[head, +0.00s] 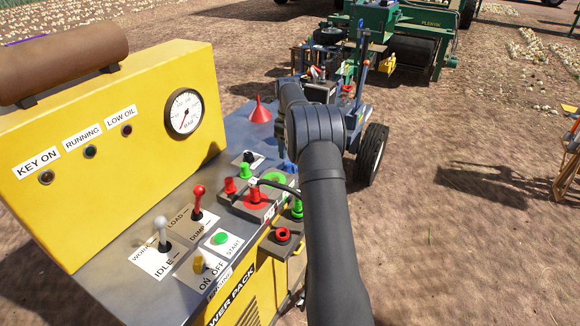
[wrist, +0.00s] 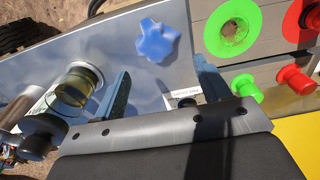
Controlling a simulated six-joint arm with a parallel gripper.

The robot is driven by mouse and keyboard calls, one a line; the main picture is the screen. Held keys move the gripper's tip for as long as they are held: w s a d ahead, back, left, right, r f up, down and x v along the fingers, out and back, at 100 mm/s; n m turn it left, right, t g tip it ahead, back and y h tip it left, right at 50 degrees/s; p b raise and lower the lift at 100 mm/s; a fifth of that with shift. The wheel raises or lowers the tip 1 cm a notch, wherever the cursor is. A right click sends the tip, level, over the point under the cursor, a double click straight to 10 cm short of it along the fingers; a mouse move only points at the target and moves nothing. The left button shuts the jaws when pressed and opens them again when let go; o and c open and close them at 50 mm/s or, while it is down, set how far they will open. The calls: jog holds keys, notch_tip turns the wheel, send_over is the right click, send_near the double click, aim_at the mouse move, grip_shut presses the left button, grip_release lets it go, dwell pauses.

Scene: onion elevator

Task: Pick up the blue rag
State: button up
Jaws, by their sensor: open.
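The blue rag (wrist: 158,42) lies crumpled on the grey metal top of the power pack, in the upper middle of the wrist view. In the head view a small blue patch (head: 290,167) beside my arm looks like the rag, partly hidden. My gripper (wrist: 162,75) is open and empty, its two blue-grey fingers wide apart. The rag shows beyond the fingertips, roughly in line with the gap between them.
A green ring (wrist: 238,27) and red and green couplings (wrist: 295,80) sit right of the rag. A clear jar of yellowish liquid (wrist: 78,85) stands close by the left finger. A red funnel (head: 260,111) and levers (head: 198,195) stand on the power pack top (head: 215,150).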

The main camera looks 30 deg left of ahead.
jog(key=f, duration=0.7)
jog(key=shift+w+d+f, duration=0.15)
jog(key=shift+w+f, duration=0.15)
jog(key=shift+f, duration=0.1)
jog(key=c, duration=1.1)
jog(key=shift+o, duration=0.2)
jog(key=shift+r, duration=0.15)
jog(key=shift+r, duration=0.6)
notch_tip(320, 180, up, 3)
jog(key=shift+f, duration=0.1)
jog(key=d+r, duration=0.6)
jog(key=d, duration=0.5)
jog(key=shift+w+d+r, duration=0.35)
